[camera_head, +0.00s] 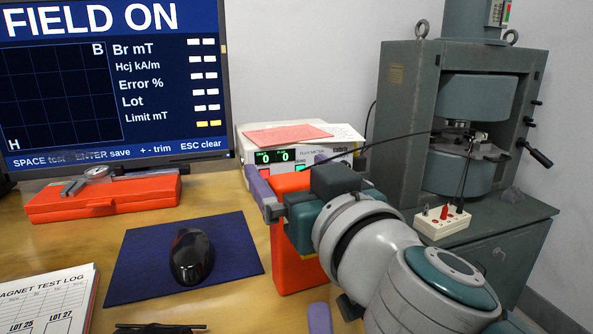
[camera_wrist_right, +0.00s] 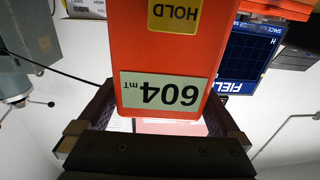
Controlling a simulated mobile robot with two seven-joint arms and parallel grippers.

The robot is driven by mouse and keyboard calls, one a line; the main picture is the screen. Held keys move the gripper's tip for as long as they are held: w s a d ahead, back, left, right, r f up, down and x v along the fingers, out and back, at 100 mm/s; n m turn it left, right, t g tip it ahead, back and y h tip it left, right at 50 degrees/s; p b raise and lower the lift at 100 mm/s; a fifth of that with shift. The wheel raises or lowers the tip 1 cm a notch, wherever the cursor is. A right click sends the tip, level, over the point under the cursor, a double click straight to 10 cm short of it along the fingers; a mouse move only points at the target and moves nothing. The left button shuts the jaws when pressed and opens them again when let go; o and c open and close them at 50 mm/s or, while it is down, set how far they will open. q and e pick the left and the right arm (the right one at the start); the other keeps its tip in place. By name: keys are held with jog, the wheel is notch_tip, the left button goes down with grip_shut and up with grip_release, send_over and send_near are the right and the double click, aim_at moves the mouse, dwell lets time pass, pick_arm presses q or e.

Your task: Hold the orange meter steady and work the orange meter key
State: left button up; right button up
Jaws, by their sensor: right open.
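The orange meter (camera_head: 295,265) stands upright at the desk's right side, partly hidden behind my right wrist. In the right wrist view the meter (camera_wrist_right: 135,50) appears upside down, its display (camera_wrist_right: 165,93) reading 604 mT. Its yellow key marked HOLD (camera_wrist_right: 174,16) shows near the top edge of that view. My right gripper (camera_head: 291,255) is open, with one purple finger on each side of the meter. In the wrist view its fingers (camera_wrist_right: 163,115) flank the display end; I cannot tell whether they touch it. My left gripper is not in view.
A monitor (camera_head: 110,75) reads FIELD ON. A flux meter box (camera_head: 345,148) stands behind the orange meter. A grey-green magnet (camera_head: 405,120) stands right, with a white socket block (camera_head: 441,222) before it. A mouse (camera_head: 190,257), orange case (camera_head: 105,198) and test log (camera_head: 45,300) lie left.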

jog(key=c, duration=1.3)
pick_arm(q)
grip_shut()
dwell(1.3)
